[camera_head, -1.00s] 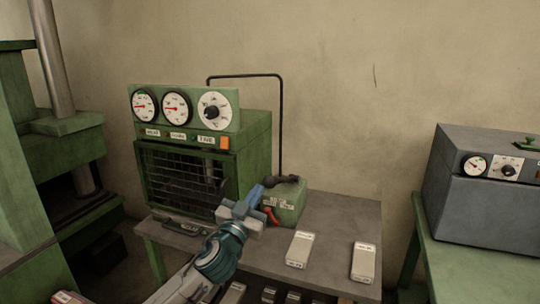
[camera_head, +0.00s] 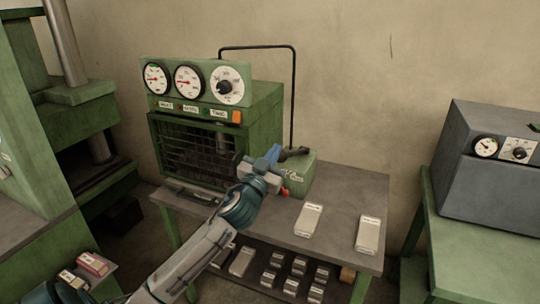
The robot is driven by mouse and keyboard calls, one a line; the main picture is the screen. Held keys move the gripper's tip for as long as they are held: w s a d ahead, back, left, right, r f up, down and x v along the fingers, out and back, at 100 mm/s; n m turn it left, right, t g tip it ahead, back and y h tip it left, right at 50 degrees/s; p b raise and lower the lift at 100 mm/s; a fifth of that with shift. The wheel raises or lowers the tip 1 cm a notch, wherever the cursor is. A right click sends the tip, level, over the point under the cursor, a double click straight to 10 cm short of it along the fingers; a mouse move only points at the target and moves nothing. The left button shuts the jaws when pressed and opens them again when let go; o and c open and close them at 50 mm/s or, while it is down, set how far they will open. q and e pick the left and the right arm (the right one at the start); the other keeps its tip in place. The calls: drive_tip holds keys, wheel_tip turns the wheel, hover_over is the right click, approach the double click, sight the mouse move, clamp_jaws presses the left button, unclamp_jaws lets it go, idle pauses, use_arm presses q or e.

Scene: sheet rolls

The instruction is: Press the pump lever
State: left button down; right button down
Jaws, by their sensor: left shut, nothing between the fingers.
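The pump is a small green box (camera_head: 304,176) with a white label on the bench, right of the green oven. Its dark lever (camera_head: 295,152) sticks out over the top of the box, roughly level. A red part (camera_head: 285,191) shows low on the pump's front left. My left gripper (camera_head: 270,157) is shut and empty, with blue fingers, just left of the lever's near end. It overlaps the lever's end in the picture; I cannot tell whether they touch. My gripper and arm hide part of the pump's left side. My right gripper is not in view.
The green oven (camera_head: 262,108) with dials stands left of the pump, a black pipe (camera_head: 293,95) behind it. Two pale blocks (camera_head: 309,220) (camera_head: 368,235) lie on the grey bench (camera_head: 345,190). Several more blocks sit on the shelf below. A grey box (camera_head: 490,190) stands at right.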

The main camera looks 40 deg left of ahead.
use_arm(q)
drive_tip(key=d+r+p+x, duration=0.1)
drive_tip(key=p+x, duration=0.2)
drive_tip(key=x, duration=0.3)
drive_tip(key=shift+s+a+f+b, duration=0.15)
drive_tip(key=shift+a+f+b, duration=0.1)
drive_tip(key=shift+f, duration=0.6)
drive_tip(key=shift+s+a+f+b, duration=0.15)
drive_tip(key=shift+a+f+b, duration=0.15)
drive_tip(key=shift+f, duration=0.55)
drive_tip(key=shift+s+a+f+b, duration=0.15)
drive_tip(key=shift+a+f+b, duration=0.1)
drive_tip(key=shift+f, duration=0.6)
